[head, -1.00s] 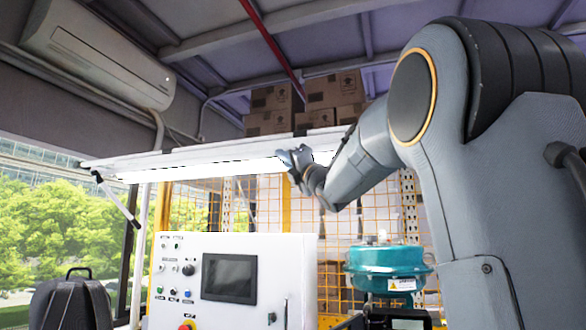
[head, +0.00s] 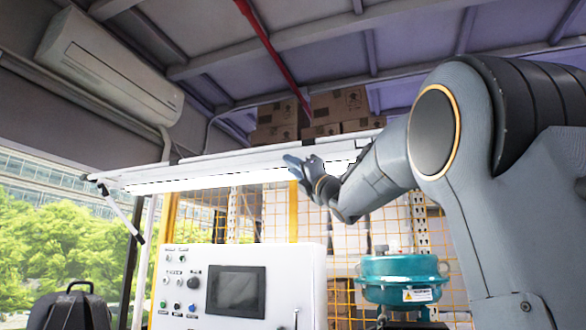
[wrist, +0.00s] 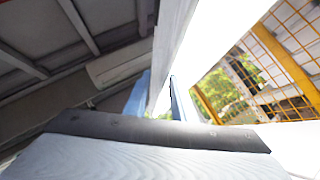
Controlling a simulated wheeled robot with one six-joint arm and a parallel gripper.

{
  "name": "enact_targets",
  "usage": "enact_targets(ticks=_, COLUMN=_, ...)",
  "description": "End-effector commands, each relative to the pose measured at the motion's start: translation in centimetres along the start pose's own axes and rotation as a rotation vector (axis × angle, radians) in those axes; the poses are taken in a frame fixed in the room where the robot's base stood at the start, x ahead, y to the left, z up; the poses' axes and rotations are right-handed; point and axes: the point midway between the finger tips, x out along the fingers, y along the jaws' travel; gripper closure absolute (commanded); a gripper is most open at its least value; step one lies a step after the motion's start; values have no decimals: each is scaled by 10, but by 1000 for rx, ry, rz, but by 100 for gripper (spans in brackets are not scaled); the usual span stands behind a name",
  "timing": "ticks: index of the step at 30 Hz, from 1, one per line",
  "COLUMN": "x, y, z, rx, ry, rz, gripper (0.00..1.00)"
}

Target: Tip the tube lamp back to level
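The tube lamp (head: 205,183) is a long white housing with a bright lit tube, running across the head view. Its left end sits lower in the picture than its right end, which passes behind my arm. My gripper (head: 300,165) is at the lamp's front edge, right of its middle. In the wrist view, my blue fingers (wrist: 158,98) stand apart, one on each side of the lamp's white housing (wrist: 175,45). I cannot tell whether they touch it. The glare hides part of the lamp.
A thin strut (head: 125,212) hangs at the lamp's left end. Below stand a white control cabinet (head: 285,270) and a teal valve actuator (head: 400,280). Cardboard boxes (head: 340,105) are behind and above the lamp. An orange mesh fence (head: 345,225) is behind.

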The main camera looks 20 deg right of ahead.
Motion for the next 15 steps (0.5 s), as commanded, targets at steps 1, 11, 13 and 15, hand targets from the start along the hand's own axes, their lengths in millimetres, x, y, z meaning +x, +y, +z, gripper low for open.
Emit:
enact_targets(ticks=1, x=0, y=-1, z=0, rx=0, ry=0, rz=-2, gripper=77)
enact_targets(ticks=11, x=-11, y=-3, z=1, rx=-2, ry=-2, rz=-5, gripper=77)
enact_targets(ticks=13, x=-21, y=-4, z=0, rx=-2, ry=-2, rz=-5, gripper=77)
enact_targets(ticks=15, x=-33, y=-4, z=0, rx=-1, ry=-1, rz=-5, gripper=77)
